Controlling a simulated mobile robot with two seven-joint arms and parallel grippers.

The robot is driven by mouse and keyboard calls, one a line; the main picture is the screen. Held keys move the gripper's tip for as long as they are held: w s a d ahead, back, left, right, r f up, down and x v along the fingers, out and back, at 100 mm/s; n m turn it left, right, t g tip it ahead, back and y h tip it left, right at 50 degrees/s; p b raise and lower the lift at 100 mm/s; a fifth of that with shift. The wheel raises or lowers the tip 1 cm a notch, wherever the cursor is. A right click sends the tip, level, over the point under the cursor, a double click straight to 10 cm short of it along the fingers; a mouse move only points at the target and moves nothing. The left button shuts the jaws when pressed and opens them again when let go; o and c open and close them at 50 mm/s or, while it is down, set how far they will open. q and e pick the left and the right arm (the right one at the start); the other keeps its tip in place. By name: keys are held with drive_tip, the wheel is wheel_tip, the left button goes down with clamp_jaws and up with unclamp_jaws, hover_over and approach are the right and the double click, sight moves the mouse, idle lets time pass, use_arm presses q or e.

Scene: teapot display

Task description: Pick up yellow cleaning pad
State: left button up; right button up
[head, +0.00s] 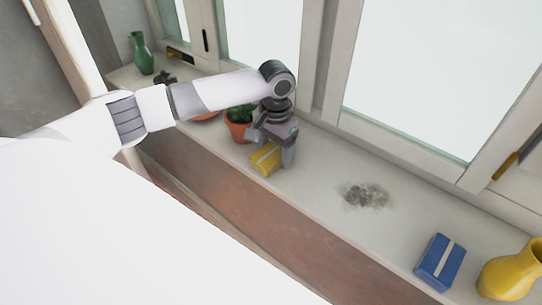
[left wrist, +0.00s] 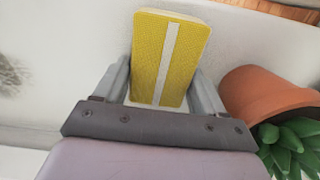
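The yellow cleaning pad (head: 265,160) with a pale stripe lies on the window sill in the head view. It also shows in the left wrist view (left wrist: 168,58), standing out past the fingers. My left gripper (head: 272,150) is down at the pad, pointing at the sill. In the left wrist view its two fingers (left wrist: 163,85) stand on either side of the pad, with the pad slightly turned between them. The fingers look spread, and I see no clear grip on it. My right gripper is not in view.
A terracotta pot (left wrist: 262,95) with a green plant stands close beside the right finger in the wrist view. Along the sill (head: 325,205) are a dark smudge (head: 364,195), a blue pad (head: 440,262), a yellow vase (head: 512,274) and a green vase (head: 141,55). Windows line the back.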

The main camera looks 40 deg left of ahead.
sight(275, 149)
use_arm(q)
drive_tip(key=c, duration=0.4)
drive_tip(key=shift+o, duration=0.2)
drive_tip(key=shift+r, duration=0.15)
wheel_tip(275, 149, up, 20)
drive_tip(key=p, duration=0.1)
